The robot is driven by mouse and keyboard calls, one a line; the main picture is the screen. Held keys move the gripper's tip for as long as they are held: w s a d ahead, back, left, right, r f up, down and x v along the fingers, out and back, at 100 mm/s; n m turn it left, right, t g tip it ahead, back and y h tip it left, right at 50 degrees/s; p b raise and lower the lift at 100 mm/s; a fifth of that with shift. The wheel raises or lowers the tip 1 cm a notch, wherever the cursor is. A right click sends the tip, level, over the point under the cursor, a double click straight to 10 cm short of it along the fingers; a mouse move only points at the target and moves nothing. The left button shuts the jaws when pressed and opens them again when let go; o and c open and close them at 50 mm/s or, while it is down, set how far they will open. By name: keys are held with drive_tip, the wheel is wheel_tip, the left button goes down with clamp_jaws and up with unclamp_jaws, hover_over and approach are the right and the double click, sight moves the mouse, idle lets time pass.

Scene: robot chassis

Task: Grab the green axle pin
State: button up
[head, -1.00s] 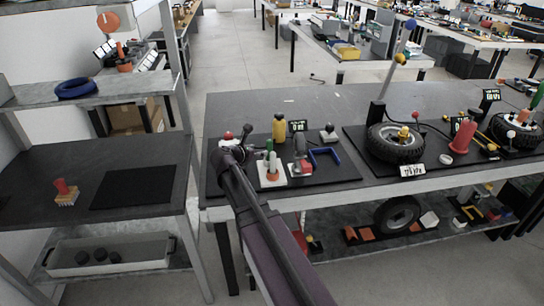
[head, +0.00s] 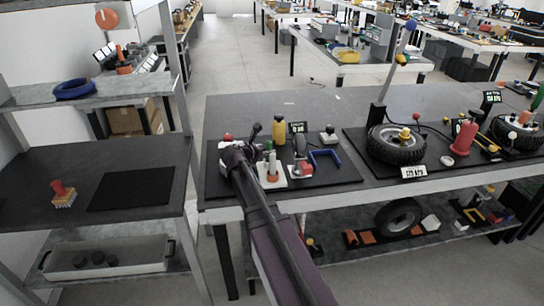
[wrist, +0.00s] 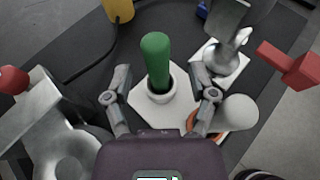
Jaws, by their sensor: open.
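The green axle pin (wrist: 157,62) stands upright in a white ring-shaped socket on a white base (wrist: 150,112) in the wrist view. My gripper (wrist: 161,96) is open, with one finger on each side of the pin and its socket. I see gaps between the fingers and the pin, so nothing is held. In the head view my gripper (head: 255,142) is over the left end of the workbench, and only a little green of the pin shows beside it.
A white rounded peg with an orange ring (wrist: 238,112) stands close to the right finger. Grey metal parts (wrist: 55,125) lie at left, with a red ball (wrist: 12,79) beyond. A metal piece (wrist: 222,60) and red block (wrist: 290,65) are at right. A yellow cylinder (head: 279,128) stands behind.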

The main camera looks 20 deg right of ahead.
drive_tip(key=shift+b+x, duration=0.35)
drive_tip(key=shift+x, duration=1)
clamp_jaws()
